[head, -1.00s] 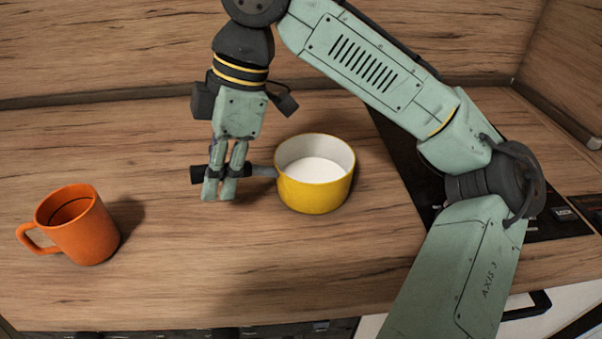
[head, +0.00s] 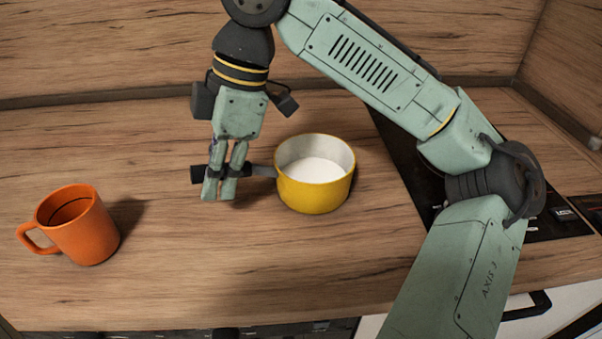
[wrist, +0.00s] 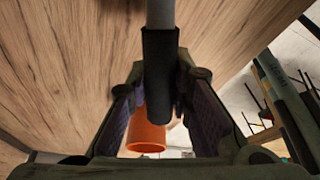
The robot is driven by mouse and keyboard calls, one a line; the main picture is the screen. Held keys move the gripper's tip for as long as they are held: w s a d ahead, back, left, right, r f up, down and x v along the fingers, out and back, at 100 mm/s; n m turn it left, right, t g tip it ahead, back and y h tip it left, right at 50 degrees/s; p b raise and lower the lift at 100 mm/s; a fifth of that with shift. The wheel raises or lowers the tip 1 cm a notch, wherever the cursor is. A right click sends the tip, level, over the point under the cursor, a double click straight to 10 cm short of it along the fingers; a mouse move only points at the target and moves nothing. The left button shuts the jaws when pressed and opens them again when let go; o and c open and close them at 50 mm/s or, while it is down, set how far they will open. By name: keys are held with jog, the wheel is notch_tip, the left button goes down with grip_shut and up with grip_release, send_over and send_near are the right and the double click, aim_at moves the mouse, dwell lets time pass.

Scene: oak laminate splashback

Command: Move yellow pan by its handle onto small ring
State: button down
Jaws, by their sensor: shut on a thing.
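The yellow pan (head: 314,195) stands upright on the wooden worktop, left of the hob, with a pale inside. Its handle points left, grey near the pan with a dark grip (head: 197,174). My gripper (head: 220,188) is shut on the handle from above, its fingers across the dark grip. In the wrist view the handle (wrist: 160,60) runs between the two fingers. The dark hob (head: 402,170) is at the right, largely hidden by my arm. The small ring cannot be made out.
An orange mug (head: 82,230) stands on the worktop at the left, apart from my gripper; it also shows in the wrist view (wrist: 147,136). The wooden splashback (head: 120,45) rises behind. The worktop in front of the pan is clear.

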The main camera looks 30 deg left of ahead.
jog(key=shift+r, duration=0.1)
jog(key=shift+r+p, duration=2.45)
jog(key=shift+p, duration=0.2)
